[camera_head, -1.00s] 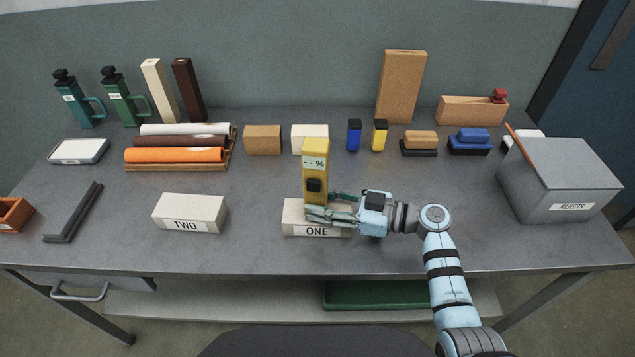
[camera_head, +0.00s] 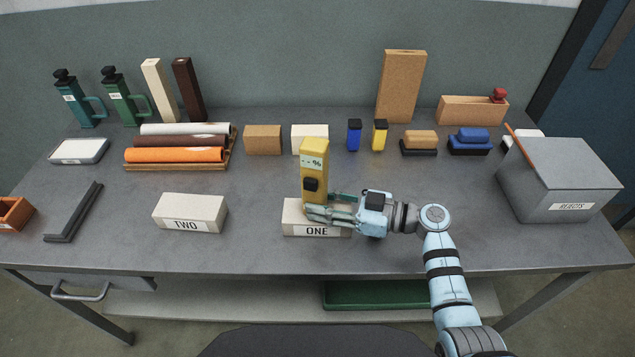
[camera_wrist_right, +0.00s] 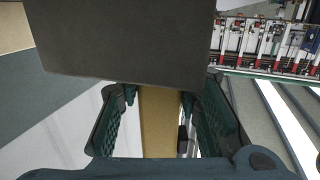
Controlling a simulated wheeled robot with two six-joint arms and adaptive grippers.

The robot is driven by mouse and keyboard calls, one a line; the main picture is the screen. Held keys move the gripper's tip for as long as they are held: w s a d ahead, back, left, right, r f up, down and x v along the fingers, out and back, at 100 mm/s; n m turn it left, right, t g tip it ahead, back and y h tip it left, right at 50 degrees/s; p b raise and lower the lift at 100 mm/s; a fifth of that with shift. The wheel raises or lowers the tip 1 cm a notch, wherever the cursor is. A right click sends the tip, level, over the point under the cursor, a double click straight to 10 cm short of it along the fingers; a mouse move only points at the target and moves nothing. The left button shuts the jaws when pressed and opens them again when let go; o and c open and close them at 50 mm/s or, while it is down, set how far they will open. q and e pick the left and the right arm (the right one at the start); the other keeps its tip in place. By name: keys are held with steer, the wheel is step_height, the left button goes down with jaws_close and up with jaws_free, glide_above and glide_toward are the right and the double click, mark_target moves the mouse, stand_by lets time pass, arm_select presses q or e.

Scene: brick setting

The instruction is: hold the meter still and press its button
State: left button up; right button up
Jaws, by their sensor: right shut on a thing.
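The yellow meter (camera_head: 315,195) stands roughly upright at the brick labelled ONE (camera_head: 330,230). It has a pale display (camera_head: 313,161) showing dashes and what looks like a percent sign, with a dark button (camera_head: 311,184) below. My right gripper (camera_head: 318,210) comes in from the right and is shut on the meter's lower part. The yellow body also shows between the fingers in the right wrist view (camera_wrist_right: 160,120). The meter's lower end is partly hidden by the fingers, so I cannot tell whether it touches the brick. My left gripper is not in view.
A brick labelled TWO (camera_head: 190,213) stands to the left. A grey REJECTS box (camera_head: 565,185) stands at the right. Rolls (camera_head: 175,155), blocks (camera_head: 263,140) and bottles (camera_head: 75,100) line the back. The table between the bricks is clear.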

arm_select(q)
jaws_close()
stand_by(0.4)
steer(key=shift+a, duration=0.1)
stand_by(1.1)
